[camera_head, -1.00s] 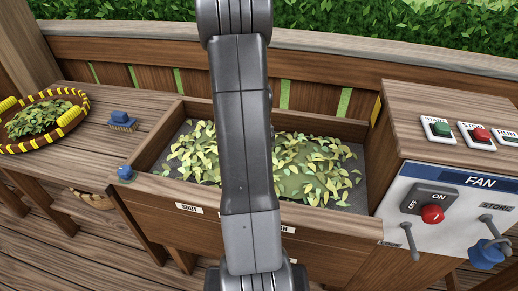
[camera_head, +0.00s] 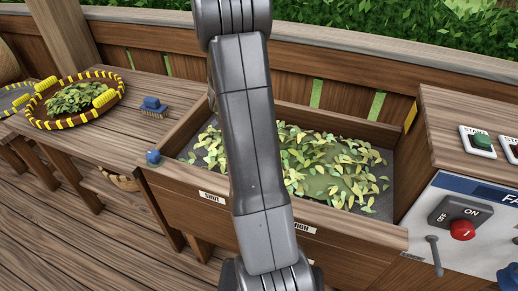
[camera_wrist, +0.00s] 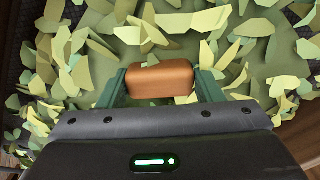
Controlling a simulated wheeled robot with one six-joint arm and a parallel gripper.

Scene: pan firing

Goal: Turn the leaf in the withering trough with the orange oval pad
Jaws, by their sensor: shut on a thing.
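The withering trough (camera_head: 175,172) is a wooden box with yellow-green leaf (camera_head: 345,165) spread on its dark floor. The leaf lies in loose pieces around and over a smooth olive patch, which also shows in the wrist view (camera_wrist: 235,50). In the wrist view my gripper (camera_wrist: 162,80) is shut on an orange-brown block with rounded edges, the orange pad (camera_wrist: 160,82), between its green fingers. The pad is over the leaf; I cannot tell whether it touches it. In the head view my arm hides the gripper, the pad and the middle of the trough.
On the left bench stand a yellow-and-brown rimmed basket of leaf (camera_head: 38,124) and a blue brush (camera_head: 152,104). A blue knob (camera_head: 153,157) sits at the trough's front left corner. At right is a fan panel with a red switch knob (camera_head: 462,230) and a green start button (camera_head: 482,140).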

